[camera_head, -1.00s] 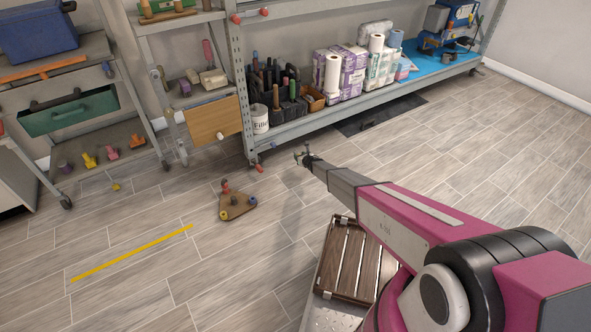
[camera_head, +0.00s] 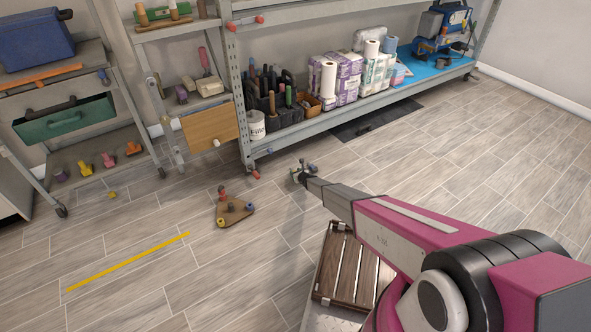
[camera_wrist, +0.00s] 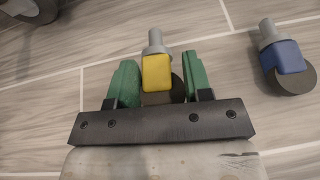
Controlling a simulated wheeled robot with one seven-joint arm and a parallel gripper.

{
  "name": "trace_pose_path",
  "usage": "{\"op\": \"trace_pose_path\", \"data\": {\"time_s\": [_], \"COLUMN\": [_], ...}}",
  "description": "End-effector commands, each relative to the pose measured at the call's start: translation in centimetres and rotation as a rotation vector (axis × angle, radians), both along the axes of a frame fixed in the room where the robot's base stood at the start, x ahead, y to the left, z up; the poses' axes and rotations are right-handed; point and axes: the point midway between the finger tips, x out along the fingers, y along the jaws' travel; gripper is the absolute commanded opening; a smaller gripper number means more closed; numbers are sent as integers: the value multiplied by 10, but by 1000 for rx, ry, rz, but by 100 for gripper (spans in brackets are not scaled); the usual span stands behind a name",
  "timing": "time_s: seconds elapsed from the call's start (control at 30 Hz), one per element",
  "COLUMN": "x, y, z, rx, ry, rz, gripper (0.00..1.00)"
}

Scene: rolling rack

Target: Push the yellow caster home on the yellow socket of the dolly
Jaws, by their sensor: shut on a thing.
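The yellow caster (camera_wrist: 155,72) is between the green fingers of my gripper (camera_wrist: 160,85) in the wrist view, its grey stem pointing away from the palm and its dark wheel partly hidden. My gripper is shut on it. In the head view my gripper (camera_head: 300,173) is low over the floor, right of the dolly (camera_head: 236,213) and apart from it. The dolly is a brown triangular board lying on the floor. Its yellow socket (camera_head: 221,223) is at the near left corner, with a blue part (camera_head: 249,207) at the right corner and a taller red part (camera_head: 222,191) at the far corner.
A blue caster (camera_wrist: 284,58) lies right of my gripper. The metal rack (camera_head: 350,112) stands behind, and a shelf unit (camera_head: 100,172) at left holds several coloured casters. A yellow strip (camera_head: 130,262) marks the floor. Floor between my gripper and the dolly looks clear.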

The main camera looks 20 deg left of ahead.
Motion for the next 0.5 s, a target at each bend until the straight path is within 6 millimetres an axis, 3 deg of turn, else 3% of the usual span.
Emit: {"op": "trace_pose_path", "data": {"time_s": [0.17, 0.5], "x": [0, 0], "y": [0, 0], "z": [-16, -18], "rx": [0, 0], "ry": [-1, -1], "rz": [1, 0], "gripper": [20, 20]}}
